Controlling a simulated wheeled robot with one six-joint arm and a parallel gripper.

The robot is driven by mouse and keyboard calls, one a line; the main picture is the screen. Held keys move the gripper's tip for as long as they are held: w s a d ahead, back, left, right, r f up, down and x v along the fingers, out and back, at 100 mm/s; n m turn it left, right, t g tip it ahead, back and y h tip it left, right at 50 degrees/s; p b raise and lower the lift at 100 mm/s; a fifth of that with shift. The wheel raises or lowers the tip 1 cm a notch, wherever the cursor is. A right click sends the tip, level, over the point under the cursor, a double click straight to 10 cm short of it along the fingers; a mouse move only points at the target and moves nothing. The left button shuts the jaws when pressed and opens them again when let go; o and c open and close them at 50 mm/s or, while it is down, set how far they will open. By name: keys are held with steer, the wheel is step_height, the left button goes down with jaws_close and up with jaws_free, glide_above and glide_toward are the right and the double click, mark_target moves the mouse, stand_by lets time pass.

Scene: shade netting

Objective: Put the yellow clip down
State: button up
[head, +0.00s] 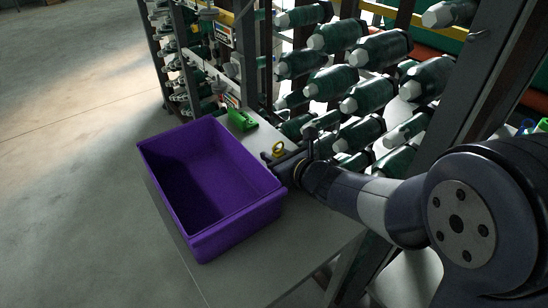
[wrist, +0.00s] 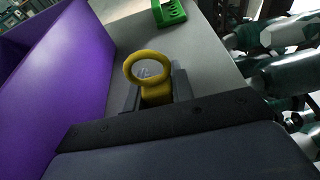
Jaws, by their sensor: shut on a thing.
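The yellow clip (wrist: 148,69) has a round ring at its top and a block-like lower part. It sits between the fingers of my gripper (wrist: 156,92), which is shut on it, with the ring standing clear of the fingers. In the head view the clip (head: 278,148) shows small at the tip of my gripper (head: 276,156), just right of the purple bin near its far right corner. The fingers hide the clip's lower end. I cannot tell whether the clip touches the table.
The purple bin (head: 196,246) is open and looks empty, standing on a grey table (head: 320,240). A green object (head: 243,119) lies on the table beyond my gripper; it also shows in the wrist view (wrist: 170,12). Racks of dark green spools (head: 331,82) stand close on the right.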

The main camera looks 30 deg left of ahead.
steer(key=shift+f, duration=0.15)
steer(key=o, duration=1)
steer(key=shift+r, duration=0.35)
steer(key=p+v, duration=0.1)
steer(key=v, duration=1.1)
steer(key=shift+f, duration=0.1)
